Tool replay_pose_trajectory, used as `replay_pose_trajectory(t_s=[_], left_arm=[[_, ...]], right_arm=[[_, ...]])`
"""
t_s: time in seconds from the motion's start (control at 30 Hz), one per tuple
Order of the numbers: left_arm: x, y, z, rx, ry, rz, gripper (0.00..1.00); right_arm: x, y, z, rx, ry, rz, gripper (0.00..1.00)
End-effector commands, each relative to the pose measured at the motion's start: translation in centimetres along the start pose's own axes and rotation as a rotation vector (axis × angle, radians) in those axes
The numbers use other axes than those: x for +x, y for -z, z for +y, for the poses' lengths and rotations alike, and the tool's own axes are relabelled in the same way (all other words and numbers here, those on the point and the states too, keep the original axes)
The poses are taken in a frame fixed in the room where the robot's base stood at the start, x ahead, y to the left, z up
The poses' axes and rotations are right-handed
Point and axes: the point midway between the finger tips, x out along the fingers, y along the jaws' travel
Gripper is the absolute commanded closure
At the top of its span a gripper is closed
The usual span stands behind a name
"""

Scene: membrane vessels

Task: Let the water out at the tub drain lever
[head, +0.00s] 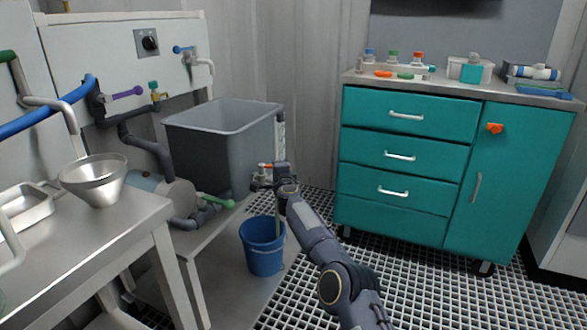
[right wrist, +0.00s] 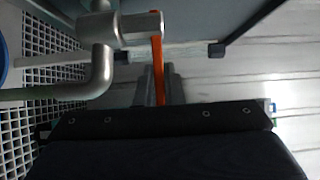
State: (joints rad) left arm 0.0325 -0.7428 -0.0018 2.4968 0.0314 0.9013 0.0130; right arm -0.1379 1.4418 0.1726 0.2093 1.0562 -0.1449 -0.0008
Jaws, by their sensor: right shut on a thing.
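The grey tub (head: 190,150) stands on a low stand at the centre left of the head view. Its orange drain lever (right wrist: 158,70) runs down from a metal valve body (right wrist: 140,25) in the right wrist view. A small orange bit of the lever also shows in the head view (head: 264,165). My right gripper (right wrist: 159,88) is shut on the lever, its fingers on either side of the lower end. In the head view my right gripper (head: 266,181) is at the tub's lower front corner. My left gripper is not in view.
A metal table (head: 95,240) with a funnel (head: 95,180) is at the left. A teal cabinet (head: 400,155) stands at the right. Grating floor between is clear.

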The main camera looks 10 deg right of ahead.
Motion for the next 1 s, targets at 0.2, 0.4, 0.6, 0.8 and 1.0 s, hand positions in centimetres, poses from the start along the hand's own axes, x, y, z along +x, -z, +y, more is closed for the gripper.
replay_pose_trajectory(t_s=[0.2, 0.4, 0.6, 0.8, 1.0], left_arm=[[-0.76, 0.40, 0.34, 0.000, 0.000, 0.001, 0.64], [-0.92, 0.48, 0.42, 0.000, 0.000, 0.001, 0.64], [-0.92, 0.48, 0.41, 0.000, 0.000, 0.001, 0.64], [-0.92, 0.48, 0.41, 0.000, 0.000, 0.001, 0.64], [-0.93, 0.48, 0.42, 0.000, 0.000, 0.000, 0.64]], right_arm=[[-0.35, -0.63, 0.72, -0.002, -0.008, 0.059, 1.00], [-0.52, -0.70, 0.64, 0.000, 0.002, 0.081, 1.00], [-0.55, -0.75, 0.62, 0.000, 0.004, 0.083, 1.00], [-0.55, -0.77, 0.61, 0.001, 0.004, 0.082, 1.00], [-0.55, -0.69, 0.37, 0.001, 0.007, 0.084, 0.70]])
